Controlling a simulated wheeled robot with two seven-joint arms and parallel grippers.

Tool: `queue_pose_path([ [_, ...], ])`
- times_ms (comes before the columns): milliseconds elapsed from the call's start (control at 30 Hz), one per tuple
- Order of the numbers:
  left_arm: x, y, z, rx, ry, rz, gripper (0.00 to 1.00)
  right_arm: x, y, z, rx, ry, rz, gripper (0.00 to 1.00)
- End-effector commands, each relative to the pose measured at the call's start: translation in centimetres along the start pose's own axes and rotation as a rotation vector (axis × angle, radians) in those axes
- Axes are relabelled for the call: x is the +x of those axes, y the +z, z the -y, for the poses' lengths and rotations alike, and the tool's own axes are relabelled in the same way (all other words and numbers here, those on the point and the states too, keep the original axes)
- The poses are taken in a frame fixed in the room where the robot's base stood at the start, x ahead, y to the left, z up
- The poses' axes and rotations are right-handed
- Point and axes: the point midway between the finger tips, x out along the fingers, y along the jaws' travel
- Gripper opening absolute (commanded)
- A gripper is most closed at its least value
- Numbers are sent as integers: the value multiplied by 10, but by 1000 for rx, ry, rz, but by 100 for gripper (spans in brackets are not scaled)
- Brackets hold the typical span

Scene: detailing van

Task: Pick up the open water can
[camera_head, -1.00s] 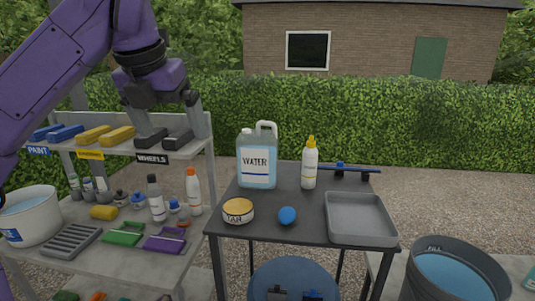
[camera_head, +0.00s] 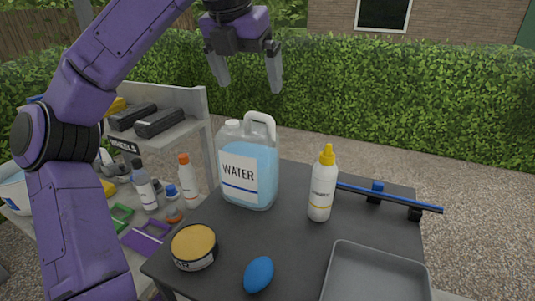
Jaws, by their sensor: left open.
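The water can (camera_head: 248,170) is a translucent jug of pale blue liquid with a white WATER label and a white loop handle (camera_head: 261,122) on top. It stands upright toward the back left of the dark table (camera_head: 290,225). A short pale neck shows left of the handle; I cannot tell whether it is capped. My left gripper (camera_head: 248,84) is open and empty, fingers pointing down, above the can and apart from it. Its distance in depth is hard to judge. My right gripper is not in view.
A white bottle with a yellow cap (camera_head: 322,185) stands right of the can. A blue-bladed squeegee (camera_head: 390,197), a round tin (camera_head: 194,246), a blue oval (camera_head: 258,274) and a grey tray (camera_head: 375,275) share the table. A crowded shelf (camera_head: 180,135) is at left.

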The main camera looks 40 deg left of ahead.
Motion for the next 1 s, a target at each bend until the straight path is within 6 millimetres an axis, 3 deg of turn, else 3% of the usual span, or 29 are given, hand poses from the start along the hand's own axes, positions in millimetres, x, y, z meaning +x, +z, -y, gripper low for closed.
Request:
queue_pose_path([
  [200, 39, 0, 0, 2, -1, -5, 100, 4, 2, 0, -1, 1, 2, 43],
  [367, 57, 0, 0, 0, 1, -4, 100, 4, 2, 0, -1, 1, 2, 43],
  [600, 98, 1, 0, -2, 0, -4, 100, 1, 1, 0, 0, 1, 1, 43],
  [867, 104, 1, 0, -3, 1, 0, 100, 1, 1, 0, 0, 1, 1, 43],
  [900, 104, 1, 0, -3, 1, 0, 94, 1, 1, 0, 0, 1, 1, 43],
  [1000, 104, 1, 0, -3, 1, -1, 61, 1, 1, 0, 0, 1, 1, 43],
])
